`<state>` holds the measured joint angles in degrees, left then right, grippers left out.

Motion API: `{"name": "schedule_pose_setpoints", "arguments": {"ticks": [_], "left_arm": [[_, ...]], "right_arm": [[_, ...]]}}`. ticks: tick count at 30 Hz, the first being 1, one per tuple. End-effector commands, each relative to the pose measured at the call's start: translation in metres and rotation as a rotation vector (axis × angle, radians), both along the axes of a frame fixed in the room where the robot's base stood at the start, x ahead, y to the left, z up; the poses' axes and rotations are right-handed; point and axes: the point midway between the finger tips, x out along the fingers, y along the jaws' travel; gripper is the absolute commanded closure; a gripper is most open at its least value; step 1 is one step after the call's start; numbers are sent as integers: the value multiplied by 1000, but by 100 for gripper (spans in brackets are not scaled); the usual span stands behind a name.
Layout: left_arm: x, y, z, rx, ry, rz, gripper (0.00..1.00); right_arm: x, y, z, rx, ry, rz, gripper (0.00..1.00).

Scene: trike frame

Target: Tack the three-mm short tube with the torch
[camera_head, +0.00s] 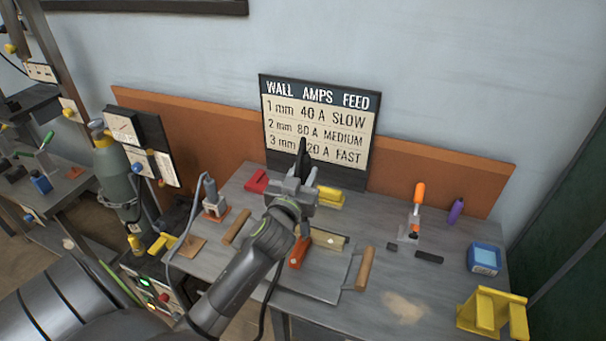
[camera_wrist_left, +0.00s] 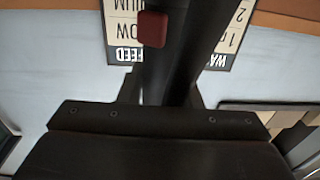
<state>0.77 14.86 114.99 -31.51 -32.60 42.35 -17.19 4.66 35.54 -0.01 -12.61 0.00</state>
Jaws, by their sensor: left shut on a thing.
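My left gripper (camera_head: 303,178) is over the middle of the bench, shut on the black torch (camera_head: 303,156). The torch stands up from the jaws in front of the wall chart. In the left wrist view the torch's dark body (camera_wrist_left: 175,60) with a red button (camera_wrist_left: 152,30) fills the space ahead of the gripper. Below the gripper, a metal plate with wooden handles (camera_head: 365,268) carries an orange-red piece (camera_head: 300,251) and a tan piece (camera_head: 330,241), partly hidden by my arm. I cannot tell which piece is the three-mm short tube. My right gripper is out of view.
The chart (camera_head: 320,108) lists amps and feed by wall; the torch covers part of its 3 mm line. A red block (camera_head: 256,181), yellow block (camera_head: 330,197), orange-handled tool (camera_head: 418,195), blue box (camera_head: 484,258) and yellow stand (camera_head: 490,312) are on the bench (camera_head: 440,285). A gas cylinder (camera_head: 117,172) stands left.

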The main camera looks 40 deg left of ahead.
Motion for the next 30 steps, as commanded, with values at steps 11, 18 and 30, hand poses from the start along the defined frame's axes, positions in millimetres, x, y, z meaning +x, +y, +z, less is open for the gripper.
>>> {"name": "schedule_pose_setpoints", "arguments": {"ticks": [11,18,30], "left_arm": [[0,0,14,-2,2,0,92],[0,0,34,-1,-1,0,92],[0,0,66,1,-2,-1,92]], "right_arm": [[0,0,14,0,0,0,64],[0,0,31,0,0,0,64],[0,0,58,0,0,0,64]]}}
